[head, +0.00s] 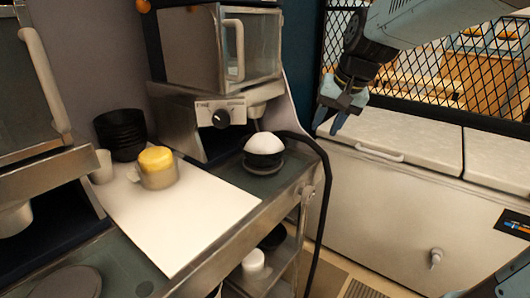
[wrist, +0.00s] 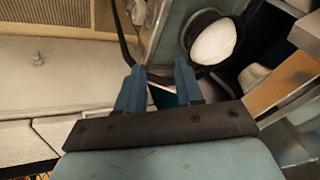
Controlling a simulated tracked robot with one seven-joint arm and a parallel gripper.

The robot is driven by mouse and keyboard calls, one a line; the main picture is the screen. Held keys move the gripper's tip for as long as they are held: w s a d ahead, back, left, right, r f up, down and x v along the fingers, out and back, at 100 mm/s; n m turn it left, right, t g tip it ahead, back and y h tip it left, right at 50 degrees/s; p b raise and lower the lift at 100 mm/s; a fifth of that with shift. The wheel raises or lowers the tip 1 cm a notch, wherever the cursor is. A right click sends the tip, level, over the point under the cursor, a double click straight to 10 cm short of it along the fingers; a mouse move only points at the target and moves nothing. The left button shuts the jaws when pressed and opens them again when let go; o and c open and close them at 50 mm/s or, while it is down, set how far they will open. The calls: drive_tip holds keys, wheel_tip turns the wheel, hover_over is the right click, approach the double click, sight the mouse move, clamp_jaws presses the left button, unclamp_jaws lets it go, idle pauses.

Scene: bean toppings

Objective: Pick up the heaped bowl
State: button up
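The heaped bowl (head: 263,150) is a black bowl with a white mound rising above its rim. It stands on a dark round base on the counter's right end, below the metal machine. In the wrist view the heaped bowl (wrist: 213,42) is at the upper right, beyond my fingertips. My gripper (head: 334,118) hangs in the air to the right of the bowl and higher in the head view, apart from it. In the wrist view the two blue fingers of my gripper (wrist: 160,80) stand apart with nothing between them.
A white board (head: 190,225) lies on the counter left of the bowl. A cup with yellow contents (head: 157,168), a white cup (head: 102,167) and stacked black bowls (head: 121,133) stand there. A black cable (head: 325,190) loops by the counter's right edge. A white chest (head: 390,190) stands right.

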drive_tip(key=m+y, duration=0.1)
approach(282, 153)
drive_tip(key=shift+g+y, duration=0.3)
drive_tip(key=shift+g, duration=0.1)
drive_tip(key=shift+w+a+f, duration=0.45)
drive_tip(key=shift+w+f, duration=0.55)
drive_tip(key=shift+f, duration=0.8)
drive_tip(key=shift+w+a+f, duration=0.45)
drive_tip(key=shift+w+f, duration=0.55)
drive_tip(key=shift+f, duration=0.75)
drive_tip(key=shift+w+a+f, duration=0.4)
drive_tip(key=shift+w+f, duration=0.6)
drive_tip(key=shift+f, duration=0.8)
clamp_jaws()
